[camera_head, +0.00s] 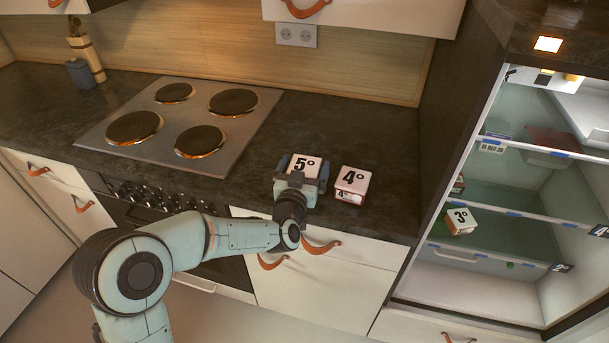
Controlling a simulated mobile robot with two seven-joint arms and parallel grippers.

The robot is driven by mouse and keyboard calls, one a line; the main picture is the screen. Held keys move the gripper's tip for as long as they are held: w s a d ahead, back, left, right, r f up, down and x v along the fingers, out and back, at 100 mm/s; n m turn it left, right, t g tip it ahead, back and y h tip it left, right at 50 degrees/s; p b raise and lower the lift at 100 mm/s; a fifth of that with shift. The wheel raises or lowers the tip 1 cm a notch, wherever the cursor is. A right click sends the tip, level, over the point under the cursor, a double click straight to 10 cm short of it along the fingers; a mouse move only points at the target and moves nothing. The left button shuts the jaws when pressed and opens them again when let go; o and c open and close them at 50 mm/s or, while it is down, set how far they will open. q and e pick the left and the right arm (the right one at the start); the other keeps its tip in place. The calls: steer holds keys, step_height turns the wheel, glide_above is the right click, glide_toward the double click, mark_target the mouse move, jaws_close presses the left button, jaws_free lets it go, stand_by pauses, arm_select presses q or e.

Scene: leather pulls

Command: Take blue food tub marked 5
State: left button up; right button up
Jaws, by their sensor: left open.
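The food tub marked 5 (304,164) stands on the dark counter to the right of the hob. Its white lid with the 5 shows; its sides are mostly hidden by my gripper. My left gripper (301,178) is open at the tub, with a finger on either side of it. I cannot tell whether the fingers touch it. My right gripper is not in view.
A tub marked 4 (351,184) stands close to the right of my gripper. A tub marked 3 (460,221) is in the open fridge (470,256) at the right. The hob (180,118) lies to the left. Drawers with leather pulls (321,247) are below the counter.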

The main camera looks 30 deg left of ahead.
arm_select(q)
steer(key=shift+c, duration=0.3)
steer(key=c, duration=1)
steer(key=shift+c, duration=0.2)
steer(key=shift+r, duration=0.1)
